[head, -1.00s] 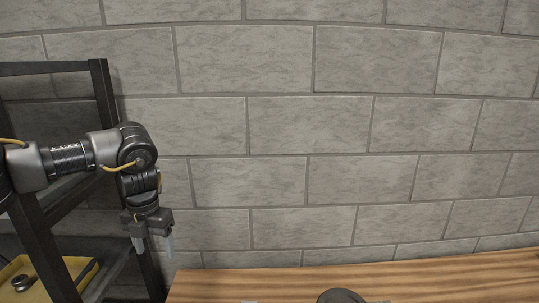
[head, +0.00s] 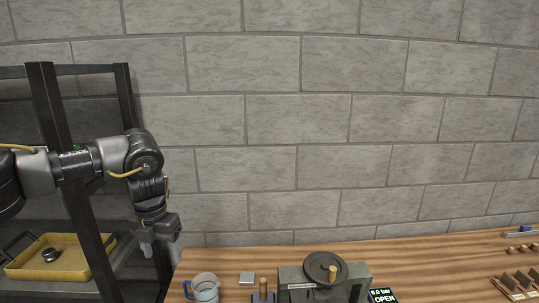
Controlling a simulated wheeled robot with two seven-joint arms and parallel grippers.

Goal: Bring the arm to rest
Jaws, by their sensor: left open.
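My left gripper (head: 161,252) hangs pointing down in the head view, at the left, in front of the dark rack and just left of the wooden bench's left end. Its two pale fingers are apart and nothing shows between them. My left arm (head: 100,158) comes in from the left edge, roughly level, and bends down at the wrist. My right gripper is not in view.
A dark rack (head: 125,90) with a yellow tray (head: 70,265) stands behind my left arm. On the wooden bench (head: 430,255) are a jug (head: 204,288), a press with a handwheel (head: 326,268), a display reading OPEN (head: 383,296) and small brown pieces (head: 515,281) at right.

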